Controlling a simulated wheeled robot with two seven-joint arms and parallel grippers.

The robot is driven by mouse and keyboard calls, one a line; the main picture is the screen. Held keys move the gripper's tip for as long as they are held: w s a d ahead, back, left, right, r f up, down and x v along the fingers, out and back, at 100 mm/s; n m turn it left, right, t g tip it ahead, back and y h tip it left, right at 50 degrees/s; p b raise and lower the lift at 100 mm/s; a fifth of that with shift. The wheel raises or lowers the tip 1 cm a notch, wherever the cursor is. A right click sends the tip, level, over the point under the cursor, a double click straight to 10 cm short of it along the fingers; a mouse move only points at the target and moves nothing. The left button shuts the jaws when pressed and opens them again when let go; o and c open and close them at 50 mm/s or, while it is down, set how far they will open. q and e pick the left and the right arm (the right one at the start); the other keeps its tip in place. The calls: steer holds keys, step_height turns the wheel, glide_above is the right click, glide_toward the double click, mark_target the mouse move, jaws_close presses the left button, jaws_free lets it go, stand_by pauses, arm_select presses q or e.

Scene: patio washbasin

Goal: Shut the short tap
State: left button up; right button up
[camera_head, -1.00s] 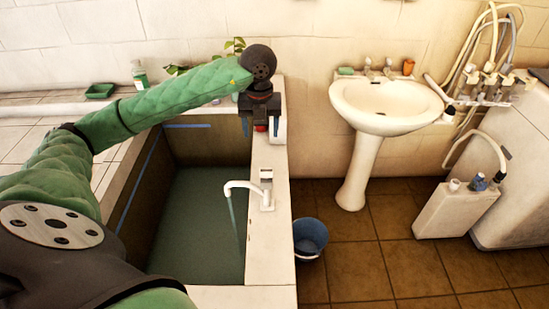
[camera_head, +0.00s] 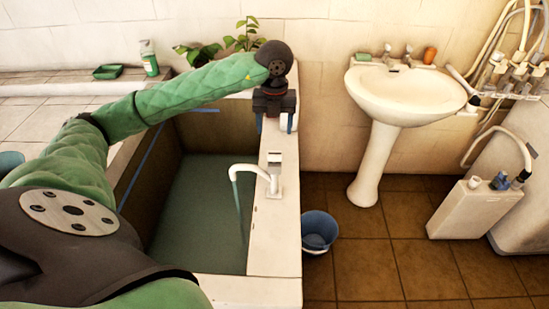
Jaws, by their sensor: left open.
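The short white tap (camera_head: 272,176) stands on the pale ledge on the right side of the water-filled trough. Its spout points left over the trough, and a thin stream of water (camera_head: 238,208) falls from it. A small block-like handle (camera_head: 275,158) sits on top of the tap. My left gripper (camera_head: 275,125) is above the ledge, beyond the tap in the picture, pointing down. Its two fingers are apart, and it does not touch the tap. A white object partly hidden behind the fingers cannot be made out. My right gripper is not in view.
The trough (camera_head: 273,238) has a pale rim. A blue bucket (camera_head: 319,230) stands on the floor to its right. A white pedestal basin (camera_head: 408,98) stands further right. A soap bottle (camera_head: 149,58), a green dish (camera_head: 108,72) and a plant (camera_head: 243,38) are at the back.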

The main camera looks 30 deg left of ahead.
mark_target(275, 153)
arm_select(q)
step_height(275, 153, down, 2)
steer(key=shift+f+b, duration=0.1)
steer(key=shift+b, duration=0.45)
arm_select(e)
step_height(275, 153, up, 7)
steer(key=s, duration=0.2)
arm_select(q)
steer(key=shift+f+p, duration=1.05)
steer(key=shift+f, duration=2.75)
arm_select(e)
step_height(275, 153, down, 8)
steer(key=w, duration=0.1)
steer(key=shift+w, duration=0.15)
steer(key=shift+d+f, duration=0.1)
arm_select(q)
steer(key=c, duration=1)
